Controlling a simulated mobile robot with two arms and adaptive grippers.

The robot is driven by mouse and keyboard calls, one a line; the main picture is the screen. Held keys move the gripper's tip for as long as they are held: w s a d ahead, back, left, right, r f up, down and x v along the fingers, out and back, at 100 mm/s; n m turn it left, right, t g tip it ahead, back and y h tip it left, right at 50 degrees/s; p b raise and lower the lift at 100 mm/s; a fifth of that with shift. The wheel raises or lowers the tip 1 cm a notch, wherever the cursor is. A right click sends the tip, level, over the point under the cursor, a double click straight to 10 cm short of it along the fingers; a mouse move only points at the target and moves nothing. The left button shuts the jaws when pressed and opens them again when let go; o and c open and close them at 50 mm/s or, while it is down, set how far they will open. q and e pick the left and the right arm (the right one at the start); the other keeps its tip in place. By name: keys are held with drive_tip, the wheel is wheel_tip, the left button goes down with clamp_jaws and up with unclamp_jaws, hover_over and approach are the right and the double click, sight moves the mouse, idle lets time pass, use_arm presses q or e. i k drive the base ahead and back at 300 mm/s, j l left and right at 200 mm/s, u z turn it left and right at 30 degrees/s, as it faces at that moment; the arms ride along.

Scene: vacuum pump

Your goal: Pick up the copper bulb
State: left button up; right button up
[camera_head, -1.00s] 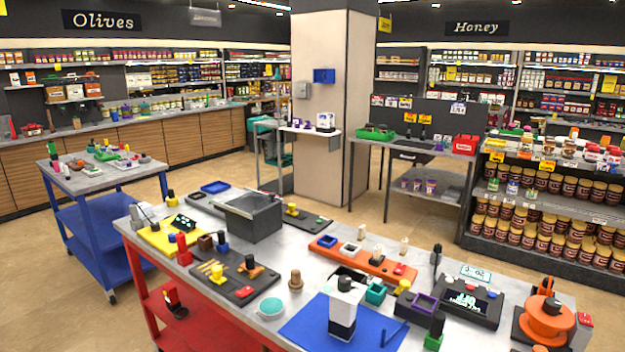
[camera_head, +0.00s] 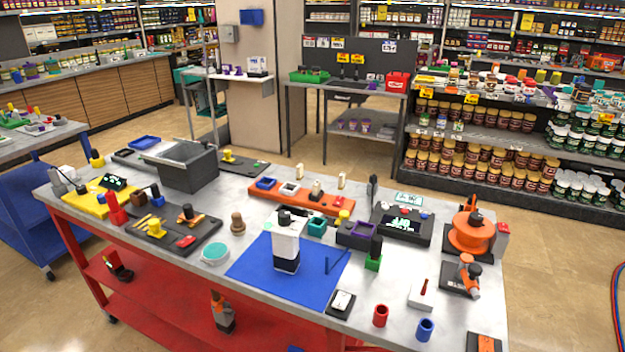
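No object is clearly recognisable as a copper bulb. The closest match is a small brown, rounded, knob-like piece (camera_head: 237,222). It stands upright on the grey tabletop (camera_head: 190,264), between a dark tool board (camera_head: 158,240) and a blue mat (camera_head: 252,268). A white and black device (camera_head: 287,242) stands on the mat; I cannot tell if it is the vacuum pump. Neither of my grippers is in view.
An orange tray (camera_head: 300,197), a dark panel with a display (camera_head: 402,226) and an orange round device (camera_head: 470,236) crowd the back and right. Red and blue cups (camera_head: 425,330) stand near the front right.

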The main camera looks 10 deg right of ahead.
sight(376, 240)
drive_tip(key=l+u, duration=0.3)
drive_tip(key=l, duration=1.25)
